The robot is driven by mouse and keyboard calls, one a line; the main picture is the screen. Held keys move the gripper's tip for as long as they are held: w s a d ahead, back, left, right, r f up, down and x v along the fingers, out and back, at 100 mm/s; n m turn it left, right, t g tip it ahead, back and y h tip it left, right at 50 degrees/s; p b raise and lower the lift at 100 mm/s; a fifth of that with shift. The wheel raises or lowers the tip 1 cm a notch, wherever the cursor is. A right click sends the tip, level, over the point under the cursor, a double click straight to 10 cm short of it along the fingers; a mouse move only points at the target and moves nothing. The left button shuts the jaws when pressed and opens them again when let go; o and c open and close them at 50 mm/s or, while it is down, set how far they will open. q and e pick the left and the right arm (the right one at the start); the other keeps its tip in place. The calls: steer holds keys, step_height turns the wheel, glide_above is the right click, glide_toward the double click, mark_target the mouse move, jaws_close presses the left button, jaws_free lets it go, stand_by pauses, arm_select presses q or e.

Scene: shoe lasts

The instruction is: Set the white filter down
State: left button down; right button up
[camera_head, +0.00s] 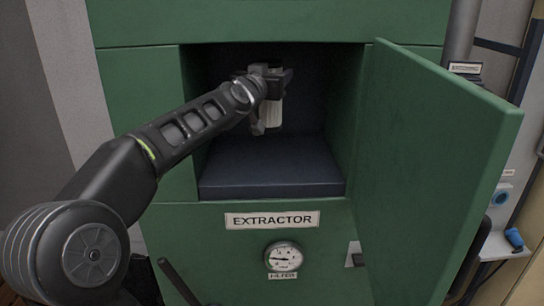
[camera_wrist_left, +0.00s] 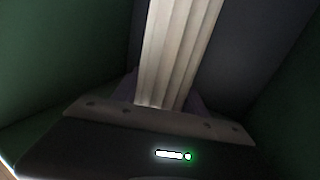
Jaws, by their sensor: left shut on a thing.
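The white filter (camera_head: 271,116) is a pale, ridged upright piece inside the open extractor compartment. My left gripper (camera_head: 270,90) reaches into the compartment from the left and is shut on the filter's upper part. The filter hangs below the gripper, seemingly above the dark compartment floor (camera_head: 270,178); a small gap is hard to judge. In the left wrist view the filter (camera_wrist_left: 178,50) shows as a fluted pale column, slightly tilted in the picture, its near end hidden behind the gripper body. My right gripper is not in view.
The green extractor door (camera_head: 435,170) stands open on the right. The compartment floor around the filter looks bare. Below the opening are the EXTRACTOR label (camera_head: 272,220) and a round gauge (camera_head: 284,257). A pale bracket with blue parts (camera_head: 514,238) is at the far right.

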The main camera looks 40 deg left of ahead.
mark_target(274, 114)
arm_select(q)
steer(key=f+b, duration=0.5)
steer(key=f, duration=0.1)
steer(key=shift+w+f+b, duration=0.2)
steer(key=shift+b, duration=0.1)
step_height(274, 114, down, 4)
steer(key=b, duration=0.3)
steer(key=shift+b, duration=0.3)
steer(key=shift+r, duration=0.1)
